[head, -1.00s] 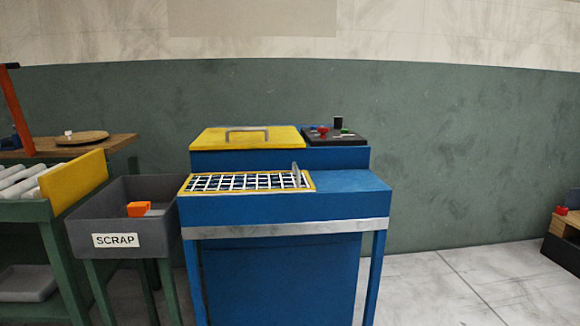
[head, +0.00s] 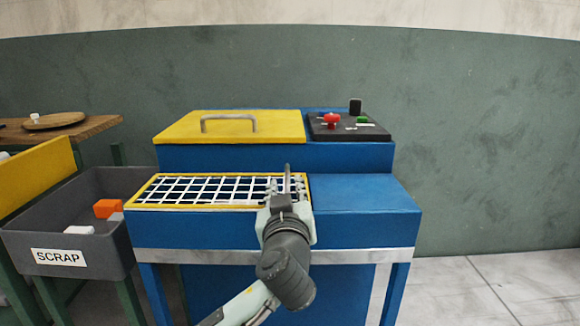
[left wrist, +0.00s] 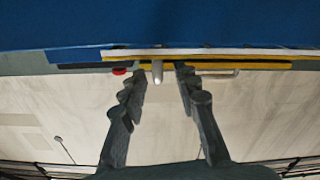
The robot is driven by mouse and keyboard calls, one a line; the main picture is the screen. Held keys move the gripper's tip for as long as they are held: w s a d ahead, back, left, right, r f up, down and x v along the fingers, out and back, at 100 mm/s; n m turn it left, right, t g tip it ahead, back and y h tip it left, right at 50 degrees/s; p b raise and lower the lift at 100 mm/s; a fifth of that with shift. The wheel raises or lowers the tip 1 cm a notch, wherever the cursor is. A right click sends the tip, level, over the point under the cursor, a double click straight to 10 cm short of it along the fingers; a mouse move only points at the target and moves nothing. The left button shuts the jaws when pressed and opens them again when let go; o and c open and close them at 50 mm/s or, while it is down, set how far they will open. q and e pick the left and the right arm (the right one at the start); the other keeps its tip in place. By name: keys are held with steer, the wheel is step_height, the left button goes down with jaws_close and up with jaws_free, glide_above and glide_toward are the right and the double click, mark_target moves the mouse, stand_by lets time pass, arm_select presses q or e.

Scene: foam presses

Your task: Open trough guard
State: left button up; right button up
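The trough guard (head: 150,206), a white wire grid in a yellow frame, lies flat over the front of the blue press. Its upright grey handle (head: 287,172) stands near the guard's right end, partly hidden by my gripper. My left gripper (head: 287,188) reaches in from below, right at the handle. In the left wrist view the fingers of my left gripper (left wrist: 160,74) are spread, with the pale handle (left wrist: 157,70) showing between their tips; neither finger clearly touches it. The guard's yellow edge (left wrist: 250,65) runs behind the fingers. My right gripper is not in view.
Behind the guard is a yellow lid (head: 180,128) with a grey bar handle. A black control panel (head: 340,130) with red and green buttons is beside it. A grey scrap bin (head: 100,258) stands close at left. The floor at right is clear.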

mark_target(287, 166)
arm_select(q)
steer(key=shift+w+r, duration=0.15)
steer(key=shift+w, duration=0.2)
steer(key=w, duration=0.5)
steer(key=shift+w+p, duration=0.35)
steer(key=shift+p, duration=0.05)
steer(key=shift+w, duration=0.5)
jaws_close()
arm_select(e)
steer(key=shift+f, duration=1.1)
